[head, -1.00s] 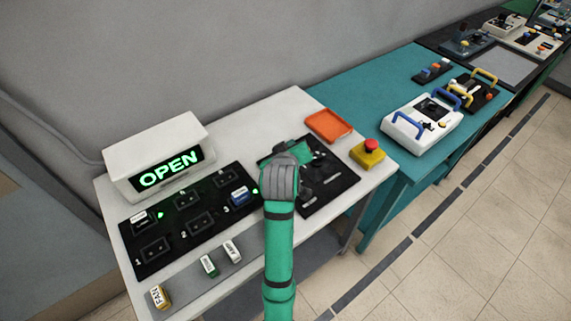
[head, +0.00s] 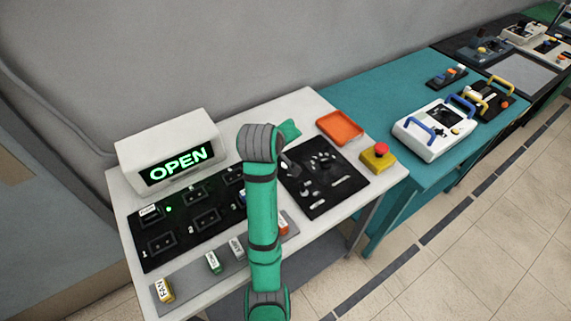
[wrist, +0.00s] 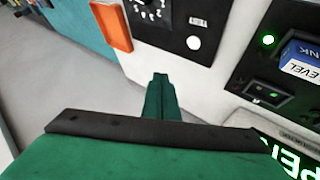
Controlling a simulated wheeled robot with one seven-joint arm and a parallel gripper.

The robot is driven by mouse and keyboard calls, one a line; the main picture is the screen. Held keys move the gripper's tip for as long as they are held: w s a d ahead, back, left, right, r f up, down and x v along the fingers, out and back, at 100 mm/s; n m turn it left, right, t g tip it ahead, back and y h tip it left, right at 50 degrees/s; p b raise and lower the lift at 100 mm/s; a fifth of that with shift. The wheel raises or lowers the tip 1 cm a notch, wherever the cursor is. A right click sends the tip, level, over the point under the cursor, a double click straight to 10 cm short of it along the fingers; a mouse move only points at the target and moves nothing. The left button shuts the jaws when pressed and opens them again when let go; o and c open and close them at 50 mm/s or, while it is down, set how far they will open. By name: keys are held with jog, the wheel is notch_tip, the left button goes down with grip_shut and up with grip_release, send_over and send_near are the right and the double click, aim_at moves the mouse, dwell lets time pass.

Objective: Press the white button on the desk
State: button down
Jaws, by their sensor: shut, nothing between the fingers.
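The white button (wrist: 193,42) is a small round disc on the black control panel (wrist: 207,52), beneath a small white label, in the wrist view. In the head view, a small white spot beside my arm, on the left part of the black panel (head: 325,180), may be this button. My gripper (head: 293,129) is green and its fingers point right, above the back of the panel. In the wrist view my gripper (wrist: 160,78) is shut and empty, its tips below and left of the button in the picture, apart from it.
An orange tray (head: 340,128) and a yellow box with a red button (head: 379,156) are right of the panel. The lit OPEN sign (head: 170,160) and a socket board (head: 160,240) are left. Several labelled plugs lie in front. A teal table (head: 400,180) adjoins.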

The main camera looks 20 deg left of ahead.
send_over(284, 169)
jog(key=shift+f, duration=3.95)
jog(key=shift+f, duration=0.1)
jog(key=shift+f, duration=0.3)
jog(key=shift+f, duration=0.4)
jog(key=shift+r, duration=0.8)
jog(key=shift+r, duration=0.1)
jog(key=shift+r, duration=2.45)
